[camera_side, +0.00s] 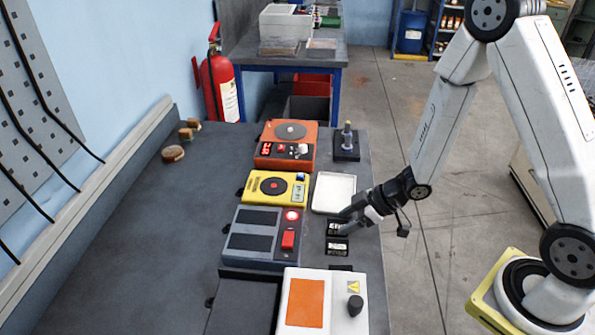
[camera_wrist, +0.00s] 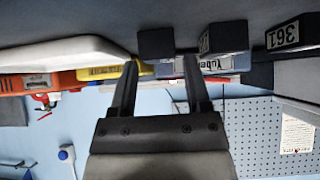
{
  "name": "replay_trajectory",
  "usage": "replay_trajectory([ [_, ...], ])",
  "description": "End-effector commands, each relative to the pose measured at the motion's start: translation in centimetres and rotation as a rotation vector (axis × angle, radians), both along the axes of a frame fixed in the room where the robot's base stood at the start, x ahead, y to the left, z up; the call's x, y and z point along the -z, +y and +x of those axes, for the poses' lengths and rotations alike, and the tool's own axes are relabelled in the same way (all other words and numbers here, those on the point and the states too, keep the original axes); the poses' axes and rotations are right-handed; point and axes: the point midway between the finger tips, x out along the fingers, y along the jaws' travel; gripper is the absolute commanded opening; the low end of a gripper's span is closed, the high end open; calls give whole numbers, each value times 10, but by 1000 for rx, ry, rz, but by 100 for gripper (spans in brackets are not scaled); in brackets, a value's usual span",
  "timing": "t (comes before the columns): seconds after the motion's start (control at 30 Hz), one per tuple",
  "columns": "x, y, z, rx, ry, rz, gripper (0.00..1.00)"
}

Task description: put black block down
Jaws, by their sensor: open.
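My gripper (camera_side: 346,219) is low over the right edge of the dark bench, beside the white tray. In the wrist view its two fingers (camera_wrist: 160,62) are spread apart with nothing visibly clamped. A small black block (camera_side: 334,229) with a pale label sits on the bench at the fingertips, partly hidden by them. A second labelled black block (camera_side: 338,248) lies just nearer the camera. The wrist view shows a dark block (camera_wrist: 156,43) beyond the fingertips and another (camera_wrist: 224,38) to its right. Whether the fingers straddle the first block is unclear.
The empty-looking white tray (camera_side: 334,208) lies just behind my gripper. Left of it stand a yellow device (camera_side: 252,200), an orange device (camera_side: 270,163) and a grey device with a red switch (camera_side: 243,254). A white box (camera_side: 290,325) stands in front. The bench's left side is mostly clear.

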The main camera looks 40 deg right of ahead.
Motion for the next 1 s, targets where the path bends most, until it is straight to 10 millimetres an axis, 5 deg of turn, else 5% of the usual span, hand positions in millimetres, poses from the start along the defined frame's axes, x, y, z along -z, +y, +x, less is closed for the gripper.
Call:
replay_trajectory([
  [0.77, 13, 9, 10, 0, -1, 1, 62],
  [0.8, 13, 9, 10, 0, -1, 1, 59],
  [1.0, 13, 9, 10, 0, -1, 1, 0],
])
